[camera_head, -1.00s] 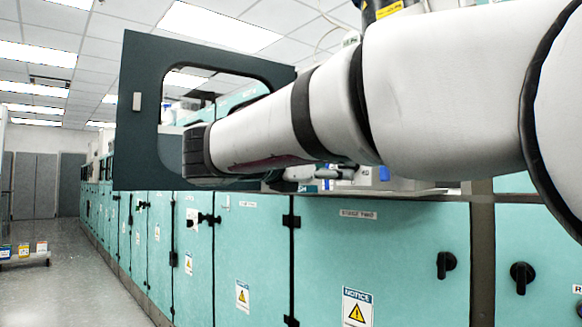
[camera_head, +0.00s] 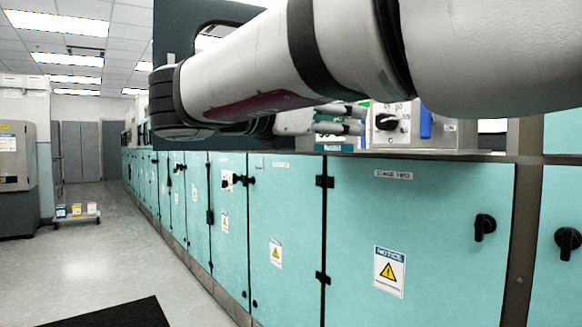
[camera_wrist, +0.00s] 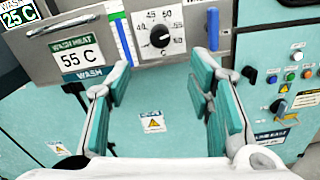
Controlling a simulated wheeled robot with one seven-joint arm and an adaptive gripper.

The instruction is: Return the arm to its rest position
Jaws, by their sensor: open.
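My arm reaches across the upper part of the head view, white with dark bands, in front of the teal machine row (camera_head: 390,240). My gripper (camera_wrist: 163,78) shows in the wrist view with its two teal-padded fingers wide apart and nothing between them. In the head view the gripper (camera_head: 345,120) is partly hidden behind my arm, near the dial panel (camera_head: 392,122). In the wrist view the dial (camera_wrist: 160,36) is beyond the fingertips, on a grey panel with a "WASH HEAT 55 C" sign (camera_wrist: 78,62). I cannot tell whether the fingers touch the panel.
A dark framed door or hood (camera_head: 172,35) stands behind my arm. Black handles (camera_head: 484,228) stick out from the cabinet fronts.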

